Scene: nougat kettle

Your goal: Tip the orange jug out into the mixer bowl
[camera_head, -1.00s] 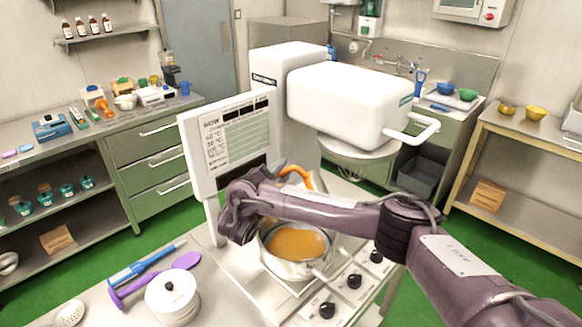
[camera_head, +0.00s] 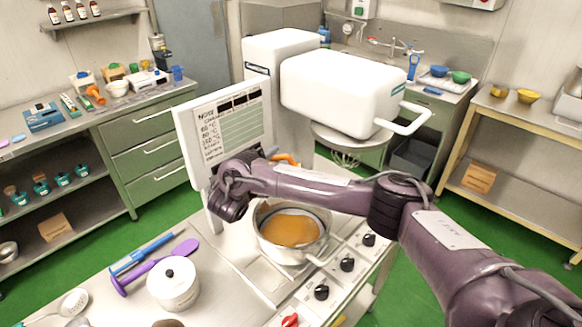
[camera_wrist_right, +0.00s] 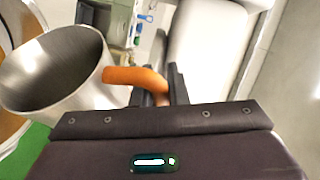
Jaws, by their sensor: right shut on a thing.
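The orange jug is a metal jug (camera_wrist_right: 60,75) with an orange handle, at the left of the right wrist view. My right gripper (camera_wrist_right: 160,84) is shut on that handle. In the head view only a bit of the orange handle (camera_head: 286,158) shows behind my right arm, in front of the mixer; the jug's body is hidden there. The jug's grey inner wall shows, but I cannot tell what it holds. The white mixer (camera_head: 340,92) stands behind, with a wire whisk (camera_head: 345,160) under its head. I cannot make out the mixer bowl clearly. My left gripper is not in view.
A pot (camera_head: 292,236) of orange-brown liquid sits on the hob below my right arm. A white notice board (camera_head: 222,130) stands close to my right wrist. A white lidded pot (camera_head: 173,285), a purple spoon (camera_head: 155,268) and a blue tool (camera_head: 142,254) lie at the front left.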

